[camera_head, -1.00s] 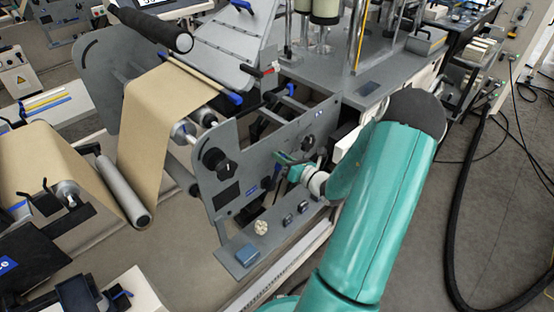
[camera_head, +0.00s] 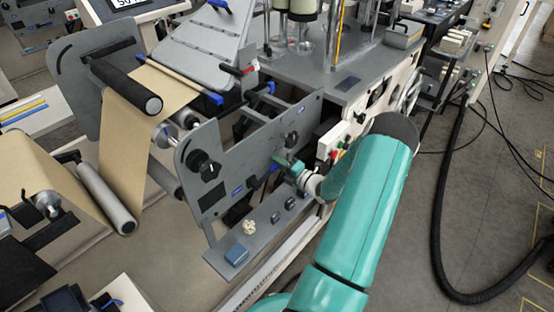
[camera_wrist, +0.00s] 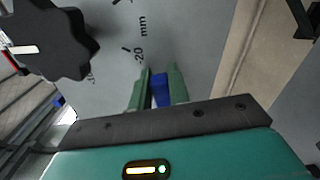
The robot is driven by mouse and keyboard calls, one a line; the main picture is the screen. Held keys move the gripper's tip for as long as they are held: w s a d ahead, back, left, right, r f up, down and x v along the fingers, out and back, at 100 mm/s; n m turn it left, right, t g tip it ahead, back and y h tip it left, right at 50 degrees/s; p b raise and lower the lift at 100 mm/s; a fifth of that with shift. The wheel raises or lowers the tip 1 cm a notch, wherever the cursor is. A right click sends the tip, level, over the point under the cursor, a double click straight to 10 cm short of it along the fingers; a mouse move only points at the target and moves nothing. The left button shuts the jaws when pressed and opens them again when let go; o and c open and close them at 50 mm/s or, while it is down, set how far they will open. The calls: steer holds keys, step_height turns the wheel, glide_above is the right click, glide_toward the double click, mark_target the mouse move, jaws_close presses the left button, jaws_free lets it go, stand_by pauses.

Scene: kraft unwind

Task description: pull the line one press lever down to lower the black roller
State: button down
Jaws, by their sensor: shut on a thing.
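My gripper (camera_head: 283,163) is at the grey side panel (camera_head: 232,160) of the machine in the head view. In the wrist view its two green fingers (camera_wrist: 158,82) are closed on the blue handle (camera_wrist: 160,92) of a lever, which I take for the press lever. The black roller (camera_head: 122,82) lies low, against or just above the brown paper web (camera_head: 128,125); exact contact is hard to tell.
A black knob (camera_wrist: 48,42) sits close by the fingers, beside a millimetre scale. The panel also carries a large black knob (camera_head: 204,166). A shelf (camera_head: 262,232) with small items lies below my gripper. A black hose (camera_head: 440,210) runs over the floor at right.

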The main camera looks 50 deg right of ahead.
steer(key=shift+d+f+m, duration=0.15)
steer(key=shift+f+m, duration=1.05)
steer(key=shift+f, duration=0.15)
steer(key=c, duration=1.3)
jaws_free()
steer(key=s, duration=1.4)
steer(key=shift+d, duration=0.15)
